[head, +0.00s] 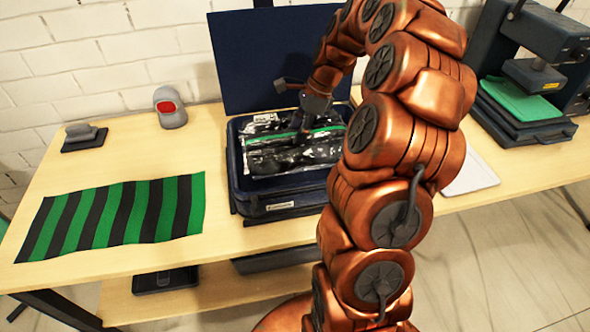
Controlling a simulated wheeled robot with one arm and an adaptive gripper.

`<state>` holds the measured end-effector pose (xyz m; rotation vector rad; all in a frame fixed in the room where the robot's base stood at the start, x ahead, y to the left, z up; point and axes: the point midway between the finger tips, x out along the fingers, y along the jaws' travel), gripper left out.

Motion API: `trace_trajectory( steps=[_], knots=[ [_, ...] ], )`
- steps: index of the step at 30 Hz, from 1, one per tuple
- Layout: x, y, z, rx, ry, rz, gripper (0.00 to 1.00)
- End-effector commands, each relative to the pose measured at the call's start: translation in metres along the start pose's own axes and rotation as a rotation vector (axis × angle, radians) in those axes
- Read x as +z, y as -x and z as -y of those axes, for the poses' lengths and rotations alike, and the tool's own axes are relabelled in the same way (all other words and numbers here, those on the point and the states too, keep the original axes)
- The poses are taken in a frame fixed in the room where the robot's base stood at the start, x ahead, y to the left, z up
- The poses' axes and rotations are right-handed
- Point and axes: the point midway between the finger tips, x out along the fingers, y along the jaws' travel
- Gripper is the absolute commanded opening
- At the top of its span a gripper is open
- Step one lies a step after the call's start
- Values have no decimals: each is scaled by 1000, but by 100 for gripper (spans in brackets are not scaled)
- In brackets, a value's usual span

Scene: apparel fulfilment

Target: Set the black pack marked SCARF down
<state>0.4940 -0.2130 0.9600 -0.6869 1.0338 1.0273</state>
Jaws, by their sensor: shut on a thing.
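A shiny black pack (277,155) with a green stripe and a small white label lies flat inside, or just above, an open dark blue case (236,165). I cannot read the word SCARF at this size. My gripper (306,126) is over the pack's upper middle, pointing down, and is shut on the pack. The fingertips are small and partly hidden. My copper arm hides the right part of the case. I cannot tell whether the pack touches the case's floor or other contents.
A green and black striped cloth (115,215) lies flat at left on the wooden table (185,155). A grey and red device (170,107) and a dark pad (85,138) stand behind it. The case's lid (240,60) stands upright. A press (530,80) and white tray (474,178) are at right.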

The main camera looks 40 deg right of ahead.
Motion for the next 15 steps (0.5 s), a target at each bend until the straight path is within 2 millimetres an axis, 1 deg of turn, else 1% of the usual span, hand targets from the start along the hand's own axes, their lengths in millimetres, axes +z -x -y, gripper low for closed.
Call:
trace_trajectory(
  steps=[5, 8, 11, 15],
  knots=[
    [-1, 0, 0, 0, -2, 0, 7],
    [-4, -5, 0, 2, -4, 0, 7],
    [-9, -16, 0, 3, -4, 0, 7],
    [-16, -36, -1, 5, -5, 2, 7]
  ],
)
